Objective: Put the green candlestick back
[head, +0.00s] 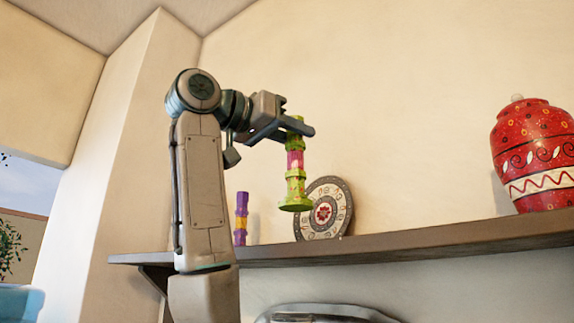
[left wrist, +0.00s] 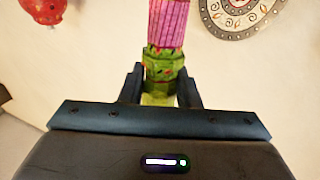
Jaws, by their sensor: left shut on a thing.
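The green candlestick (head: 296,186) has a pink middle section and a round green foot. My left gripper (head: 297,128) is shut on its upper part and holds it upright. Its foot hangs above the level of the wall shelf (head: 420,243), in front of the wall. In the left wrist view, the candlestick (left wrist: 164,62) stands between the fingers of my left gripper (left wrist: 160,88), with its pink section beyond them. My right gripper is in neither view.
A purple and orange candlestick (head: 241,218) stands on the shelf at the left, partly behind my left arm. A round patterned plate (head: 324,209) stands upright just right of the held candlestick. A red patterned jar (head: 535,150) stands at the right. Shelf between plate and jar looks clear.

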